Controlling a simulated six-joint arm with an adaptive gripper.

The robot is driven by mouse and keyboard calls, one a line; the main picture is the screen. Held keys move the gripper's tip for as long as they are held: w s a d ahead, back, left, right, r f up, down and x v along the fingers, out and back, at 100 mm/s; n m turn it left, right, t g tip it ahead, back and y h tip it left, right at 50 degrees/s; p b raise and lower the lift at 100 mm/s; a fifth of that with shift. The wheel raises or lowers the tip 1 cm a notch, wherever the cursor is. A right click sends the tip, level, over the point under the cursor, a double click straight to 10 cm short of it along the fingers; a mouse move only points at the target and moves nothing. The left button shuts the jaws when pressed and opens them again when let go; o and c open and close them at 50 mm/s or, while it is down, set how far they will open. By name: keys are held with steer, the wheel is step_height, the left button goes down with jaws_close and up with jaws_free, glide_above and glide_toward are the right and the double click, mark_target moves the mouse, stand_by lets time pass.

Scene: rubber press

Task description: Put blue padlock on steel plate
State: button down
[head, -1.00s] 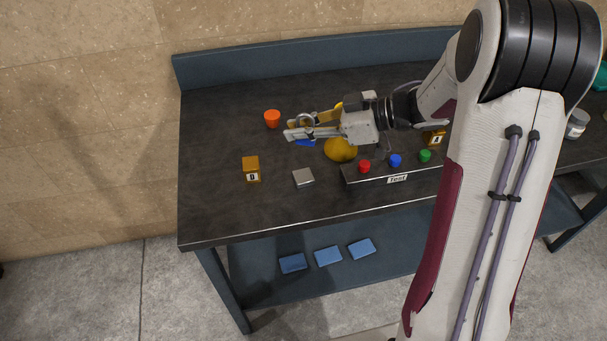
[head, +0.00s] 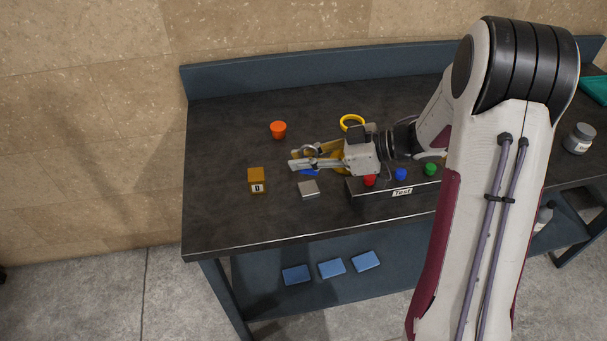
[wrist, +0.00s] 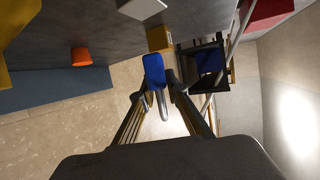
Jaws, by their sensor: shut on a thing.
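The blue padlock shows below my gripper's fingers in the head view (head: 309,172). Its blue body is plain in the wrist view (wrist: 154,71), with the silver shackle between the fingers. My gripper (head: 301,161) is shut on the padlock near the shackle; its fingertips also show in the wrist view (wrist: 156,93). The steel plate (head: 309,189) is a small grey square on the dark table, just in front of the padlock in the head view. It shows at the top edge of the wrist view (wrist: 143,7). The padlock appears apart from the plate.
A yellow block marked D (head: 256,176) stands left of the plate. An orange cup (head: 278,130) and a yellow ring (head: 352,122) are farther back. A panel with red, blue and green buttons (head: 378,190) lies right of the plate.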

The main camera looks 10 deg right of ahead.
steer(key=shift+f, duration=0.8)
steer(key=shift+f, duration=1.9)
steer(key=shift+f, duration=0.15)
steer(key=c, duration=2)
jaws_free()
steer(key=shift+r, duration=0.2)
steer(key=shift+v, duration=6)
steer(key=shift+f, duration=0.1)
